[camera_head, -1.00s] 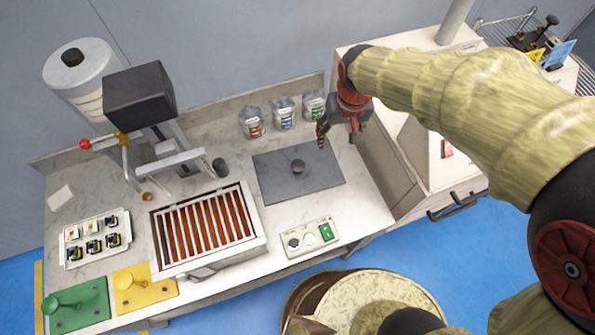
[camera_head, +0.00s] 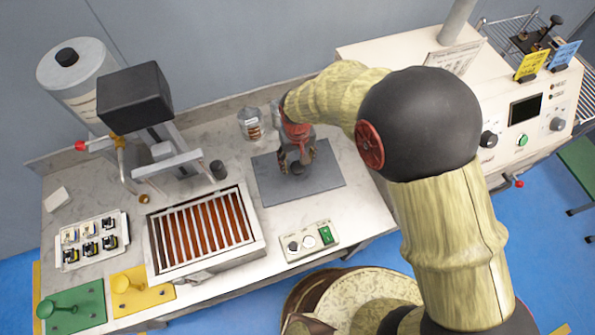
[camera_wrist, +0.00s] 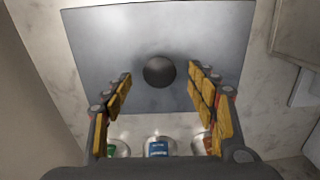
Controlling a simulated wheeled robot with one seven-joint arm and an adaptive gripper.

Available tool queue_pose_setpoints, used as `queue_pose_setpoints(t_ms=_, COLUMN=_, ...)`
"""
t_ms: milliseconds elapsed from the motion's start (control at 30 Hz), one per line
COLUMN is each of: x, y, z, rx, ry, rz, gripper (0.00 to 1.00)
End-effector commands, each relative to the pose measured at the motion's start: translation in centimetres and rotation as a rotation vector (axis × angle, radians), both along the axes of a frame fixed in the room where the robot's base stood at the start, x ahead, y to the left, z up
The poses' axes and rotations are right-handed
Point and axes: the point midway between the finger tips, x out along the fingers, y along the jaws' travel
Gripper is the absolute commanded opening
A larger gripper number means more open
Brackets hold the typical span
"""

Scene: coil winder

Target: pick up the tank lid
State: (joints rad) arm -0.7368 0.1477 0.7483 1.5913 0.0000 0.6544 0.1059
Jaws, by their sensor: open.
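The tank lid (camera_head: 268,185) is a flat grey square plate with a round dark knob, lying on the marble worktop to the right of the slatted tank. In the wrist view the lid (camera_wrist: 105,55) fills the upper middle, and its knob (camera_wrist: 159,71) lies between and just beyond my fingertips. My gripper (camera_head: 297,165) is over the lid, pointing down near the knob. In the wrist view my gripper (camera_wrist: 160,85) is open, with yellow-padded fingers on either side of the knob and apart from it. In the head view the gripper partly covers the knob.
A tank (camera_head: 262,250) with a slatted top stands left of the lid, and a control panel (camera_head: 310,241) lies in front. Small jars stand behind; one jar (camera_head: 250,124) shows beside my arm. A white cabinet (camera_head: 415,70) stands to the right.

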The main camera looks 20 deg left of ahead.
Motion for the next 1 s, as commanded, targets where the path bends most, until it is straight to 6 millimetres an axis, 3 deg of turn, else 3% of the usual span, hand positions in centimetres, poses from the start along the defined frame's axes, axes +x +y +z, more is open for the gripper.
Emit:
queue_pose_setpoints(t_ms=33, x=0.0, y=-0.1, z=-1.2, rx=-0.002, ry=0.002, rz=0.0, gripper=0.58)
queue_pose_setpoints(t_ms=133, x=0.0, y=0.0, z=-2.2, rx=-0.001, ry=0.001, rz=0.0, gripper=0.58)
queue_pose_setpoints(t_ms=400, x=0.1, y=0.0, z=-2.4, rx=0.001, ry=-0.001, rz=0.0, gripper=0.57)
queue_pose_setpoints(t_ms=1000, x=0.1, y=0.0, z=-2.4, rx=0.0, ry=0.0, rz=0.0, gripper=0.23)
